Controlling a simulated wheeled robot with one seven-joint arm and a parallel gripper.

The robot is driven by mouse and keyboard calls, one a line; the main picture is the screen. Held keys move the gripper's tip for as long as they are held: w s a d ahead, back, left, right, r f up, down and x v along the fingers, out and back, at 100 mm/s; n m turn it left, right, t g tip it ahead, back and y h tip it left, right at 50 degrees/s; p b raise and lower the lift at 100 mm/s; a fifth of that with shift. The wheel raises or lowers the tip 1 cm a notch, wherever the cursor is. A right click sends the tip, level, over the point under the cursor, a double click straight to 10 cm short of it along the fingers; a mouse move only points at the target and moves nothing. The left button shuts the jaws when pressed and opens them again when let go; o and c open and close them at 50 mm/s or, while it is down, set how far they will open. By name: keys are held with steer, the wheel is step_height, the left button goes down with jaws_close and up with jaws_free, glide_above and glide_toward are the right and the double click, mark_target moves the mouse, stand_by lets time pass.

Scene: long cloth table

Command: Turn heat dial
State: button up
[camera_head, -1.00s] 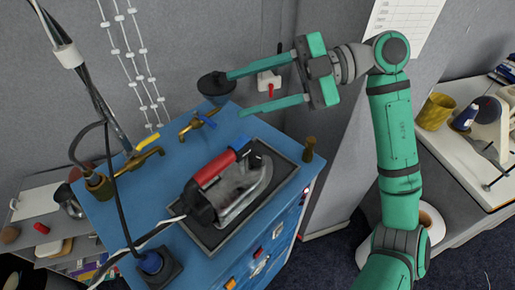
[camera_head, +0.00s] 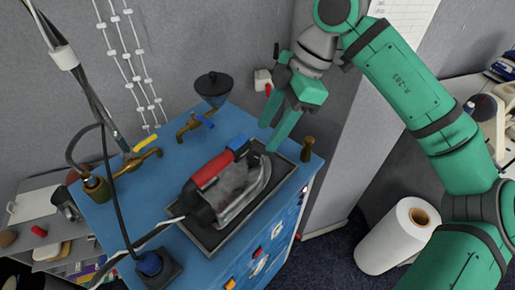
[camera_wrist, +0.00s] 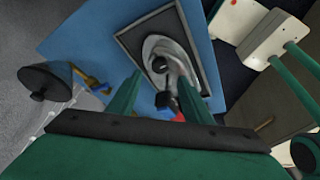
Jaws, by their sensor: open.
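An iron with a red handle and grey body (camera_head: 230,195) lies on a dark tray (camera_head: 196,232) on top of the blue cabinet (camera_head: 125,205). In the wrist view, the iron (camera_wrist: 180,52) shows a round black knob (camera_wrist: 160,65) on its upper side. I cannot tell for sure if this knob is the heat dial. My gripper (camera_head: 269,136) is open and points down above the iron's right end. In the wrist view, its two green fingers (camera_wrist: 159,78) are apart with the knob and part of the iron between them, and nothing is held.
Brass taps (camera_head: 190,126) and a black funnel (camera_head: 213,84) stand along the cabinet's back edge. A brass post (camera_head: 307,150) stands at the right corner, close to my fingers. A dark cable runs from the left. A white roll (camera_head: 398,236) is on the floor at right.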

mark_target(254, 156)
steer(key=x, duration=0.7)
steer(key=shift+a+f, duration=0.1)
steer(key=shift+f, duration=0.1)
steer(key=c, duration=1.1)
